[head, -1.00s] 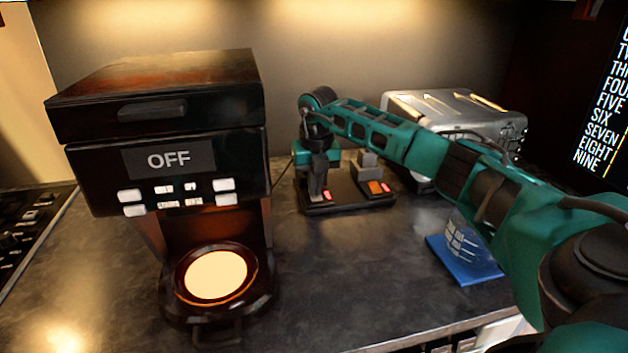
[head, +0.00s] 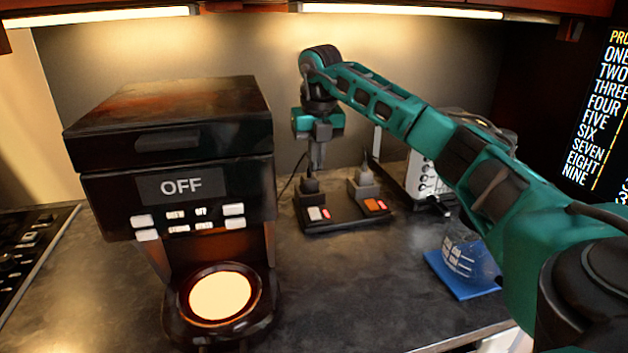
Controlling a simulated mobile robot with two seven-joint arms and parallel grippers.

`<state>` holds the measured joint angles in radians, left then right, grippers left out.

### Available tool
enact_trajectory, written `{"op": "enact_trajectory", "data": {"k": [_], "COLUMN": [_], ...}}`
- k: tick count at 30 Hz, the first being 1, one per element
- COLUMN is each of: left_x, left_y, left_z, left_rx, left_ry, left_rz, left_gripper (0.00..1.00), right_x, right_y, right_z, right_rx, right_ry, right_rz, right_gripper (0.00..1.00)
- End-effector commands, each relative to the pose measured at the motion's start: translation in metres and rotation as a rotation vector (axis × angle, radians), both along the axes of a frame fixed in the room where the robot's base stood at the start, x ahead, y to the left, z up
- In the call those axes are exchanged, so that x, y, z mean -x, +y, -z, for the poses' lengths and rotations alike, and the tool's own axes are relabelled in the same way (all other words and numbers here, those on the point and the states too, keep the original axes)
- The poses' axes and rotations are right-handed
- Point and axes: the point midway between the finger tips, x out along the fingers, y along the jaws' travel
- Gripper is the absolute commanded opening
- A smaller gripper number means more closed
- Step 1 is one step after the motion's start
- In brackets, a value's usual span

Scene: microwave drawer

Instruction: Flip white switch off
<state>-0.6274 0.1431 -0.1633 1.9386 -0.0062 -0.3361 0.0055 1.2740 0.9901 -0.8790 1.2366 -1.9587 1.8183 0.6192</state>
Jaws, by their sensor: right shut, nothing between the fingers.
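A black power strip (head: 345,220) lies on the counter right of the coffee machine. The white switch (head: 314,213) is at its front left, with a small red part (head: 326,213) beside it. I cannot tell from its tilt whether it is on or off. My right gripper (head: 317,166) points down, shut and empty, above and behind the white switch, over the dark plug (head: 309,186) at the strip's left. My left gripper is not in view.
An orange-red switch (head: 373,205) and a grey plug (head: 363,184) sit on the strip's right half. The coffee machine (head: 180,130), reading OFF, stands left. A metal appliance (head: 420,180) and a blue-based container (head: 462,285) are right. The front middle counter is clear.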

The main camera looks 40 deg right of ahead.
Motion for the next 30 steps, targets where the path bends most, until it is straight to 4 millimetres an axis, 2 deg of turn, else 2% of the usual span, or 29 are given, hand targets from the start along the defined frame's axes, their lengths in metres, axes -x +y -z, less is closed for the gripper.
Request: {"op": "enact_trajectory", "data": {"k": [3, 6, 20, 23, 30], "left_x": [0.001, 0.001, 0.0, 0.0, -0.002], "left_y": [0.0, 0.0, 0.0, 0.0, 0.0], "left_z": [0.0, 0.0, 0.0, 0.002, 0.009], "left_rx": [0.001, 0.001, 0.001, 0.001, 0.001], "left_ry": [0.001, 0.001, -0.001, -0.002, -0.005], "left_rz": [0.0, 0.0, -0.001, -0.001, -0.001], "left_gripper": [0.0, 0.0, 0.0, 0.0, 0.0], "right_x": [0.001, 0.002, 0.002, 0.002, 0.004], "right_y": [0.001, 0.001, 0.001, 0.001, 0.001], "right_z": [-0.013, -0.017, -0.017, -0.017, -0.017], "right_rx": [0.0, 0.0, 0.007, 0.024, 0.101], "right_ry": [-0.001, 0.0, -0.001, -0.002, 0.002], "right_rz": [0.0, 0.0, -0.046, -0.148, -0.584], "right_gripper": [0.0, 0.0, 0.0, 0.0, 0.0]}}
